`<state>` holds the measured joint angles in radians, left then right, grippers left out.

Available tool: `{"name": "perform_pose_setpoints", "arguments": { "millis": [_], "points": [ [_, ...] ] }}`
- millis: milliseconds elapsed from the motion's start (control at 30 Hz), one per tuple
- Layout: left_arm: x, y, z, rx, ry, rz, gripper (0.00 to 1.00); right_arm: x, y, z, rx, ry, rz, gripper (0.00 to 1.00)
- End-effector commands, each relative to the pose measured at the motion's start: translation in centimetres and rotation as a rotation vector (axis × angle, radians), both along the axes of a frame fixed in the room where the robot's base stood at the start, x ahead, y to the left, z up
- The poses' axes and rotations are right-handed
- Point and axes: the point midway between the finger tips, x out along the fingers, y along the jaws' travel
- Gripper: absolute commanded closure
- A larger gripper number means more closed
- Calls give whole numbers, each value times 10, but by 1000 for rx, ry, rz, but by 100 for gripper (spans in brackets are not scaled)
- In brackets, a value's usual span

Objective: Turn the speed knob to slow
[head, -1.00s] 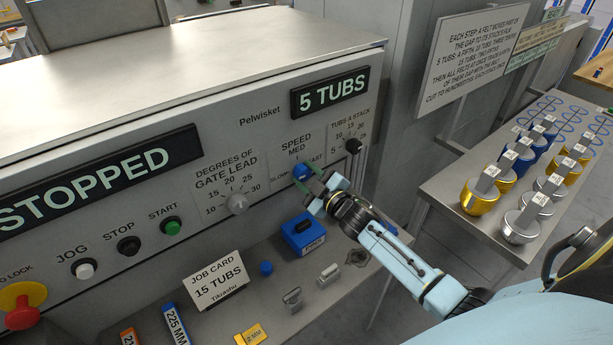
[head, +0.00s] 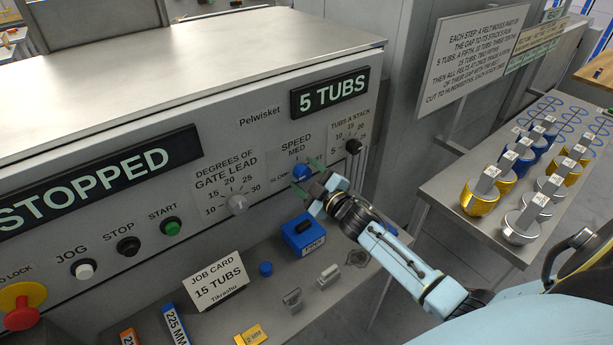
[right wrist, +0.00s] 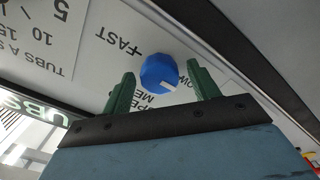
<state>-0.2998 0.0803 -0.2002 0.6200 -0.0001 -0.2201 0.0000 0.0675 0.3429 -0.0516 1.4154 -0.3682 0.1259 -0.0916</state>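The blue speed knob (head: 301,172) sits on the grey machine panel under the SPEED label (head: 297,141). My right gripper (head: 308,177) is at the knob, with one green finger on each side. In the right wrist view the gripper (right wrist: 163,88) is open, with a gap between each finger and the knob. My left gripper is not in view.
Beside it are the black tubs-a-stack knob (head: 353,146) and the grey gate-lead knob (head: 237,204). A shelf below holds a blue block (head: 303,236) and a job card (head: 218,280). The display reads STOPPED (head: 95,180). A table with cups (head: 520,226) stands at right.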

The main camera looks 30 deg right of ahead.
Motion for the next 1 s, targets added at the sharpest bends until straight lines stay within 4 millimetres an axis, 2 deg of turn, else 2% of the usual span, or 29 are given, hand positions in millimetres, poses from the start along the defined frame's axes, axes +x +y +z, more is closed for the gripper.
{"name": "perform_pose_setpoints", "arguments": {
  "millis": [233, 367, 800, 1000],
  "points": [
    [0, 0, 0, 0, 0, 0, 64, -1, 0, 0, 2, 0, 0, 40],
    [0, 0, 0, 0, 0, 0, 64, -12, -1, -1, 2, 1, -1, 40],
    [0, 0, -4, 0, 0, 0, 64, -96, -7, -2, 2, 3, 0, 40],
    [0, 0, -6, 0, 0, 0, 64, -123, -10, -1, 2, 1, -1, 40]
  ]
}}
